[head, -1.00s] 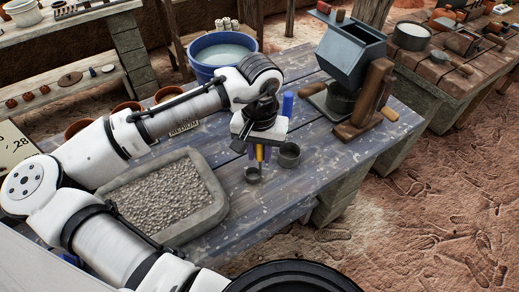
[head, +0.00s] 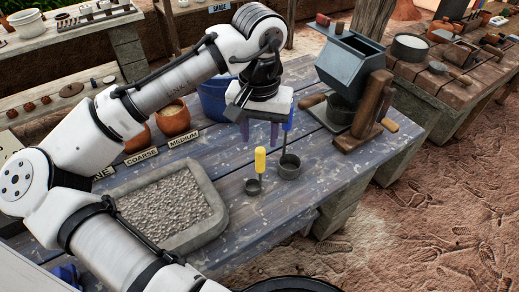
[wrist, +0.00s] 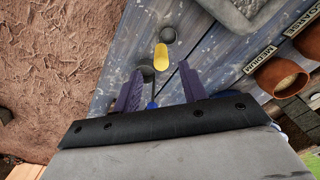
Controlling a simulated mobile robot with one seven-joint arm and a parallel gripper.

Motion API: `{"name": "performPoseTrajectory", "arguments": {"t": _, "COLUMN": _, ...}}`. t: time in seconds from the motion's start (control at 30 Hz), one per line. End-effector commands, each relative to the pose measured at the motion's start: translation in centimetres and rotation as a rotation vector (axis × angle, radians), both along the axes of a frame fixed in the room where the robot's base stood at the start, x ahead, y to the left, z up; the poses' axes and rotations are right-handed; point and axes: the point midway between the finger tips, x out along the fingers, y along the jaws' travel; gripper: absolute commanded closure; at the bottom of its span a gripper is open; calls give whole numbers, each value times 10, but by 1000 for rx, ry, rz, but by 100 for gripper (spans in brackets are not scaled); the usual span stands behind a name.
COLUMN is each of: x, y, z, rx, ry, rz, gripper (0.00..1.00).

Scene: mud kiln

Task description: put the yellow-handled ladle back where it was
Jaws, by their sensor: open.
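The yellow-handled ladle stands upright on the blue-grey plank table, its yellow handle (head: 260,160) rising from a small dark cup (head: 253,187). A larger dark ladle cup (head: 290,167) with a blue handle (head: 288,119) stands just right of the yellow one.
A stone tray of gravel (head: 217,214) lies to the left. Clay pots (head: 174,121) stand behind cards, including MEDIUM (head: 184,139). A blue bucket (head: 213,98) is behind my gripper. A grey hopper machine (head: 350,62) stands at the right. The table's front right is clear.

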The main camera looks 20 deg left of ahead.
Motion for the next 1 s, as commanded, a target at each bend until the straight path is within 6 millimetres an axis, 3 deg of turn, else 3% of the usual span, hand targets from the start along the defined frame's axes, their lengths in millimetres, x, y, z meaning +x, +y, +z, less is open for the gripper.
{"name": "performPoseTrajectory", "arguments": {"t": 0.23, "x": 0, "y": 0, "z": 23, "rx": 0, "ry": -1, "rz": 1, "gripper": 58}}
{"name": "performPoseTrajectory", "arguments": {"t": 1.0, "x": 0, "y": 0, "z": 24, "rx": 0, "ry": 0, "rz": 1, "gripper": 58}}
